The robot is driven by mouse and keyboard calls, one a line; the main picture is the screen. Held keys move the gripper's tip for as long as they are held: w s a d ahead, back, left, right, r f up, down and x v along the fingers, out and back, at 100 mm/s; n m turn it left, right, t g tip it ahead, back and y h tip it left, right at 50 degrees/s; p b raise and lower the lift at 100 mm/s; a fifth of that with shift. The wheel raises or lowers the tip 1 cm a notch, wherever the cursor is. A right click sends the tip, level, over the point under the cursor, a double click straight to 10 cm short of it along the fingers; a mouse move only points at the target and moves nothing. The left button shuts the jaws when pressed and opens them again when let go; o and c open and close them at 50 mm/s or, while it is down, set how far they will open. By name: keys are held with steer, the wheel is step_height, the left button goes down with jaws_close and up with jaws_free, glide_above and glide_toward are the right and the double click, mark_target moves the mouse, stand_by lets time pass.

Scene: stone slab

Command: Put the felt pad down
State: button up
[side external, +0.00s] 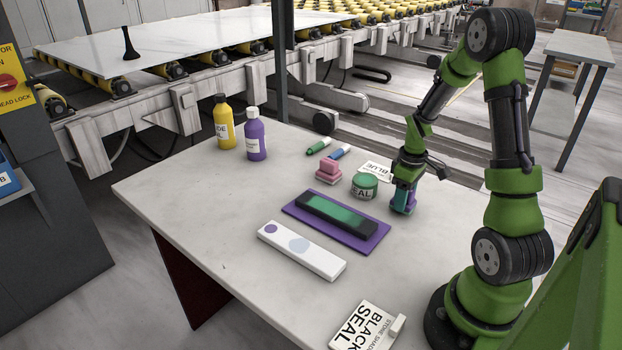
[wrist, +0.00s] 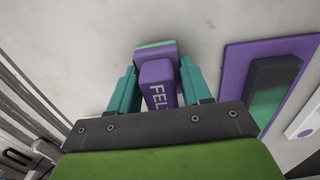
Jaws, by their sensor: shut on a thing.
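My gripper (side external: 405,183) points down at the right part of the pale stone table, just right of the green jar. Its teal fingers, also in the wrist view (wrist: 159,84), are shut on the felt pad (wrist: 157,72), a purple block with "FEL" visible on its handle and a teal edge on its wider base. In the side view the pad (side external: 402,207) shows low between the fingers, at or very close to the tabletop. I cannot tell whether it touches. The rest of its lettering is hidden.
A purple mat (side external: 371,241) with a black-framed green block (side external: 335,215) lies left of the gripper. Nearby are the green jar (side external: 364,186), pink blocks (side external: 328,172), a white strip (side external: 320,262) and a "BLACK SEAL" card (side external: 362,326). Bottles (side external: 255,135) stand at the back. The table's left is clear.

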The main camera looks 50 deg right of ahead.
steer(key=shift+f, duration=0.3)
steer(key=shift+f, duration=0.15)
steer(key=o, duration=1)
step_height(320, 180, up, 12)
steer(key=shift+f, duration=0.1)
steer(key=w+a+r+m+t, duration=0.15)
steer(key=a+r, duration=0.25)
steer(key=a, duration=0.4)
steer(key=w+a+r+t, duration=0.1)
steer(key=a+r+t, duration=0.2)
steer(key=a+r, duration=0.35)
steer(key=s+a+t, duration=0.1)
steer(key=a, duration=0.3)
steer(key=s+a+r+m+y, duration=0.1)
steer(key=s+a, duration=0.1)
steer(key=a, duration=0.3)
steer(key=s+a+m+t+y, duration=0.1)
steer(key=s+a, duration=0.1)
steer(key=a, duration=0.2)
steer(key=shift+a+r+m+t, duration=0.15)
steer(key=shift+m+t, duration=0.1)
steer(key=shift+t, duration=0.1)
